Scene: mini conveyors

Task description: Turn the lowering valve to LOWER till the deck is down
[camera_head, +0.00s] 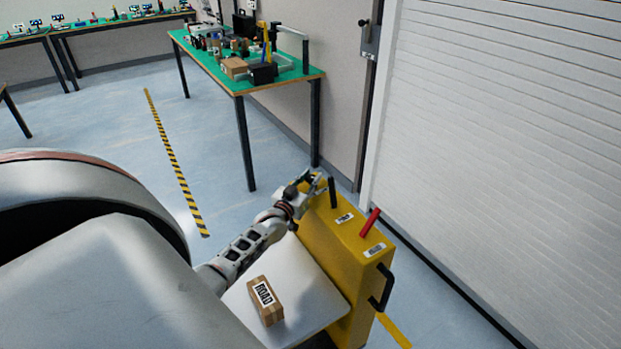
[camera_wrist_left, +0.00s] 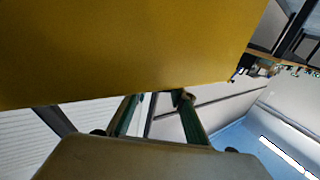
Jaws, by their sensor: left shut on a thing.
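A yellow cart housing (camera_head: 340,250) stands at lower centre, with a pale deck (camera_head: 300,262) on its left side. A black lever (camera_head: 332,192) and a red lever (camera_head: 370,222) stand on its top by small labels, too small to read. I cannot tell which is the lowering valve. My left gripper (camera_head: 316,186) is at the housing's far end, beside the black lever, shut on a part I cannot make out. The left wrist view shows its green-sided fingers (camera_wrist_left: 158,104) just below the yellow housing (camera_wrist_left: 120,50). My right gripper is out of view.
A cardboard box (camera_head: 265,301) with a printed label lies on the deck. A black handle (camera_head: 382,287) sticks out at the housing's near end. A green-topped table (camera_head: 305,72) with parts stands beyond. A white shutter (camera_head: 500,150) closes the right side. Floor at left is open.

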